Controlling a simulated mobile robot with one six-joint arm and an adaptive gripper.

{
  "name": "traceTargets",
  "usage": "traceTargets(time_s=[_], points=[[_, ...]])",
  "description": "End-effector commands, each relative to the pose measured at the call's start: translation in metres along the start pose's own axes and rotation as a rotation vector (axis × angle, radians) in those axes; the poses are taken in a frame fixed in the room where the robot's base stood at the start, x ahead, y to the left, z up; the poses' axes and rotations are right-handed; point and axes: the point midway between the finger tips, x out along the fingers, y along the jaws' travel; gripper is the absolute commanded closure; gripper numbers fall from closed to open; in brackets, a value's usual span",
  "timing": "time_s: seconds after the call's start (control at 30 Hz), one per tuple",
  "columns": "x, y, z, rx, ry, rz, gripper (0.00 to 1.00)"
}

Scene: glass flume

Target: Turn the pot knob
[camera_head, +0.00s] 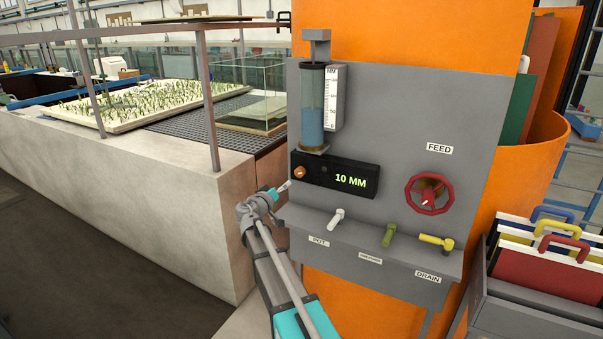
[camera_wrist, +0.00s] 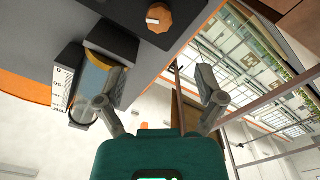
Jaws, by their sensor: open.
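A small orange ribbed knob (camera_head: 299,172) sits at the left end of the black display box (camera_head: 335,178), which reads 10 MM. The knob also shows at the top of the wrist view (camera_wrist: 159,17). A white lever (camera_head: 336,217) stands on the panel's ledge, above a small label that seems to read POT. My gripper (camera_head: 279,190) is just below and left of the orange knob, apart from it. In the wrist view my gripper (camera_wrist: 160,88) is open, its fingers spread with nothing between them, and the knob is beyond the fingertips.
A clear blue-filled cylinder (camera_head: 313,108) with a scale is mounted above the display box. A red FEED handwheel (camera_head: 429,194), a green lever (camera_head: 388,235) and a yellow DRAIN lever (camera_head: 436,241) are to the right. A concrete flume wall (camera_head: 120,190) stands at the left.

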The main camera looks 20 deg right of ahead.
Motion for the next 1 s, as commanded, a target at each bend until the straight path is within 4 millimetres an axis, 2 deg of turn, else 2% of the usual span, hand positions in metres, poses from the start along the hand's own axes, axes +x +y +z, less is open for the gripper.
traceTargets(time_s=[0.27, 0.8, 1.0], points=[[0.027, -0.001, 0.0, 0.0, -0.001, 0.001, 0.13], [0.108, 0.0, 0.0, 0.0, -0.002, 0.002, 0.13], [0.128, 0.0, 0.0, 0.0, -0.002, 0.001, 0.13]])
